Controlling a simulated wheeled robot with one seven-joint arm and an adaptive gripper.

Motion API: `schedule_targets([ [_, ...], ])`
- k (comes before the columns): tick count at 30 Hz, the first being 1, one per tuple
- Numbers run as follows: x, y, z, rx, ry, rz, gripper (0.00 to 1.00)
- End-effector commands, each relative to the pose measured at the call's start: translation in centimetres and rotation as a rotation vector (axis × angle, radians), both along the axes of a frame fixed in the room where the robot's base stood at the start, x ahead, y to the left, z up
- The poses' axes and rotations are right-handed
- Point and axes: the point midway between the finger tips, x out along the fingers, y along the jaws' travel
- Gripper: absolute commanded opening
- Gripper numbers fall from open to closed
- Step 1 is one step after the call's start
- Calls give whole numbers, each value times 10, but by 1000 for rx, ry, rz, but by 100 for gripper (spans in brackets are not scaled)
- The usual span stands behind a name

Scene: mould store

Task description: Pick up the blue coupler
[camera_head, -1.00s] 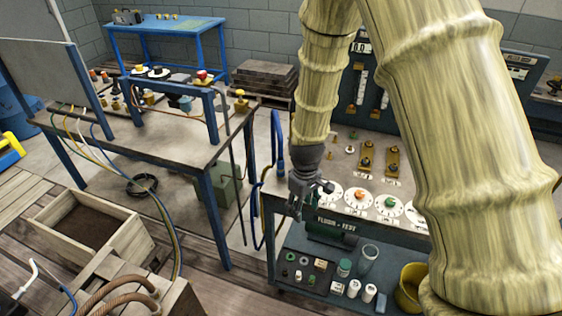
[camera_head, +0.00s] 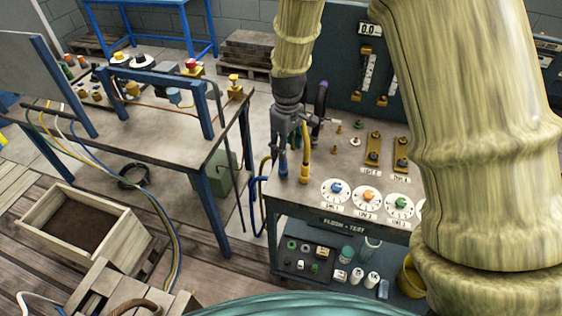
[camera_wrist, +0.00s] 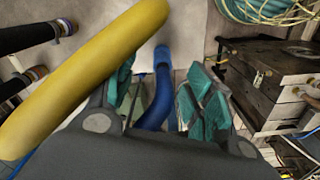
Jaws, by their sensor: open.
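The blue coupler (camera_head: 283,164) stands upright at the left edge of the flush-test bench, its top close under my gripper (camera_head: 291,137). My gripper points down over it, with its fingers apart. In the wrist view, the blue coupler (camera_wrist: 161,62) shows as a curved blue tube with a lighter blue end, between the two teal finger pads of my gripper (camera_wrist: 157,100). I cannot tell whether a finger touches it. Its lower part in that view is hidden behind the gripper body.
A yellow coupler (camera_head: 305,165) stands just right of the blue one; a yellow tube (camera_wrist: 85,75) crosses close beside the fingers in the wrist view. A dark one (camera_head: 320,100) stands behind. Dials (camera_head: 336,188) line the bench front (camera_head: 300,205).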

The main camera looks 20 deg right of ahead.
Motion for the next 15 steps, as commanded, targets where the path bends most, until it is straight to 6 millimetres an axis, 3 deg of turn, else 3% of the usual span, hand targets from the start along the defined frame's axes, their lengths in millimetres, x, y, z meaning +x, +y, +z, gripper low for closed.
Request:
schedule_targets([
  [9,-1,0,-32,0,2,-2,53],
  [15,0,1,-37,0,0,0,53],
])
